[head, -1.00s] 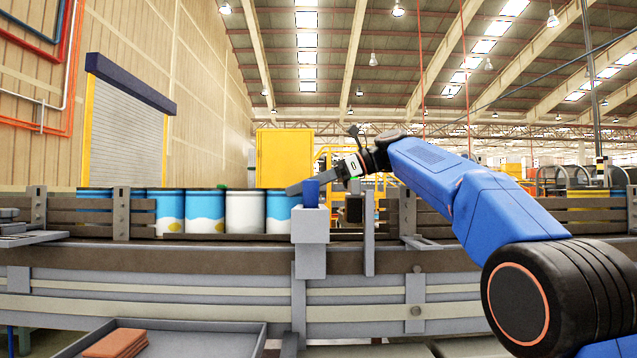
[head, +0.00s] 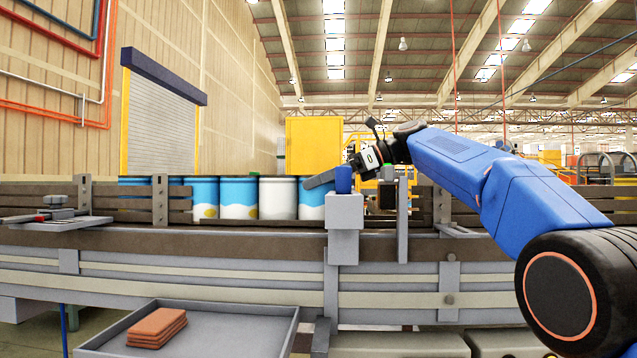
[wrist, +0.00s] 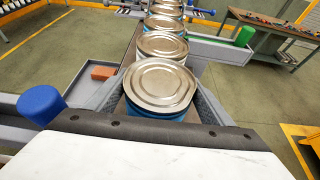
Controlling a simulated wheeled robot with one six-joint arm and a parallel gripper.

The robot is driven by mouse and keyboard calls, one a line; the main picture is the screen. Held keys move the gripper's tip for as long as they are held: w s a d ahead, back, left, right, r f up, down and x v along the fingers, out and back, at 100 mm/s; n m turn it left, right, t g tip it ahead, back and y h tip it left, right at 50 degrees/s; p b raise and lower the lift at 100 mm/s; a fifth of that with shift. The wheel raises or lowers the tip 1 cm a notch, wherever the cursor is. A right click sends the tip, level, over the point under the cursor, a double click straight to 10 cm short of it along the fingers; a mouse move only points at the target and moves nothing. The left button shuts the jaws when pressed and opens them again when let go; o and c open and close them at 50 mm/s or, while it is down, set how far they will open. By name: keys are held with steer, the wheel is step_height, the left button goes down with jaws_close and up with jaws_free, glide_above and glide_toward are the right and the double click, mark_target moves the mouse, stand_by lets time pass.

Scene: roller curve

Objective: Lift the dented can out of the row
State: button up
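A row of several cans stands on the conveyor. In the head view most are blue and white (head: 238,203), and one is plain white (head: 277,203), second from the right end. The rightmost can (head: 312,204) is partly behind a grey bar. In the wrist view the row runs away from me, with the nearest lid (wrist: 160,84) large and the second lid (wrist: 162,45) behind it. I cannot tell which can is dented. My gripper (head: 368,158) is right of the row's end, above lid height. Its fingers are not clear, and no can is seen in it.
A blue-topped grey post (head: 343,180) stands at the row's right end. A dark bolted bar (wrist: 150,128) crosses before the nearest can. Side rails (head: 100,195) flank the conveyor. A grey tray (head: 225,335) with a reddish-brown stack (head: 157,328) lies in front.

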steer(key=shift+r, duration=1.55)
steer(key=shift+r, duration=0.1)
